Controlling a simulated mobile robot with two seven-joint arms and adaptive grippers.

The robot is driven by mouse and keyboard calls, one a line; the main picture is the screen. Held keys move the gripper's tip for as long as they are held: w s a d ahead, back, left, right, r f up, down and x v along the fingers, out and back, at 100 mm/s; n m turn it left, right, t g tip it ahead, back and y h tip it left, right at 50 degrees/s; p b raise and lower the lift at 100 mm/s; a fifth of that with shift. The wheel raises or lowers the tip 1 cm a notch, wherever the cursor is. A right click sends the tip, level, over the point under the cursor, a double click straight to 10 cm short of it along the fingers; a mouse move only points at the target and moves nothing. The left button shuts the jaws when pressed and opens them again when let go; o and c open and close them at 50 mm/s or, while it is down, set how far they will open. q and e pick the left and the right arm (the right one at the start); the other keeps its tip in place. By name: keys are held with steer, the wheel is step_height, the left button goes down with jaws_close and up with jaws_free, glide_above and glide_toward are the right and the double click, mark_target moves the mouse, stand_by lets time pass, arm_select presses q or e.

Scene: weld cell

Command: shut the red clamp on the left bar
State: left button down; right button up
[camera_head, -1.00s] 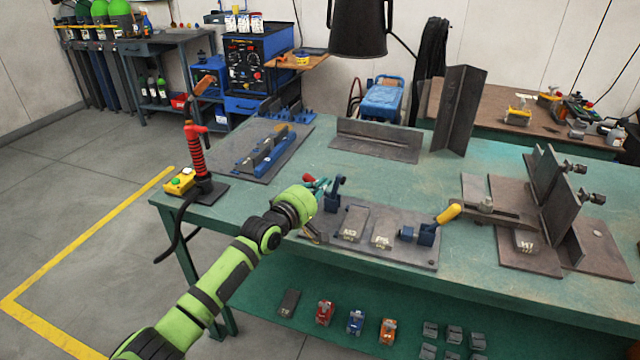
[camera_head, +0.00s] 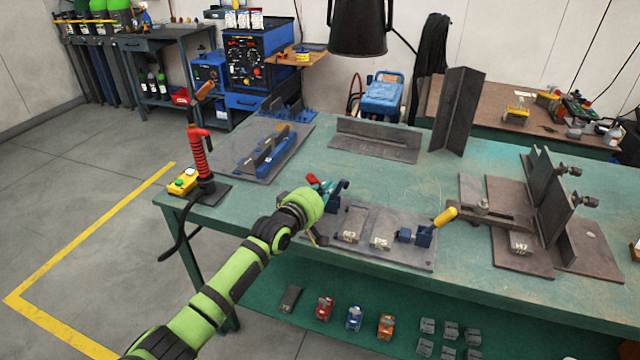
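The red clamp shows its red handle tip (camera_head: 312,180) and a blue body (camera_head: 341,187) at the left end of a dark fixture plate (camera_head: 380,253) on the green table. Two short bars with pale labels lie on this plate; the left bar (camera_head: 352,222) is nearer the red clamp. My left gripper (camera_head: 322,238) is at the red clamp, its green wrist in front of the clamp's lower part. Its fingers are mostly hidden, so I cannot tell whether they grip the handle. My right gripper is out of view.
A blue clamp with a yellow handle (camera_head: 446,216) stands at the plate's right end. A brown fixture (camera_head: 520,245) with upright plates is further right. A red torch (camera_head: 200,155) stands on the table's left corner. Small parts lie on the lower shelf (camera_head: 400,290).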

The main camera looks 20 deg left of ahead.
mark_target(348, 217)
arm_select(q)
steer(key=m+p, duration=0.1)
steer(key=d+m+p, duration=0.1)
steer(key=shift+d+r+p, duration=0.2)
steer(key=shift+d+p, duration=0.1)
steer(key=shift+d+f+m+g+y+p, duration=0.2)
steer(key=shift+d+m+y+p, duration=0.15)
steer(key=shift+m+p, duration=0.2)
steer(key=shift+d+f+m+g+y+p, duration=0.1)
steer(key=shift+d+m+g+y+p, duration=0.25)
steer(key=shift+m, duration=0.3)
steer(key=shift+s+d+f+m+p, duration=0.1)
steer(key=shift+d+f+m+p, duration=0.15)
steer(key=shift+d+m, duration=0.35)
steer(key=shift+d+f+m+y, duration=0.25)
steer(key=shift+m+y, duration=0.25)
steer(key=shift+m, duration=0.3)
steer(key=shift+d+f+m+y, duration=0.3)
steer(key=shift+d+f+m, duration=0.1)
steer(key=shift+m, duration=0.4)
steer(key=shift+d+f+b, duration=0.1)
steer(key=shift+f+b, duration=0.15)
steer(key=shift+b, duration=0.05)
steer(key=shift+f, duration=0.1)
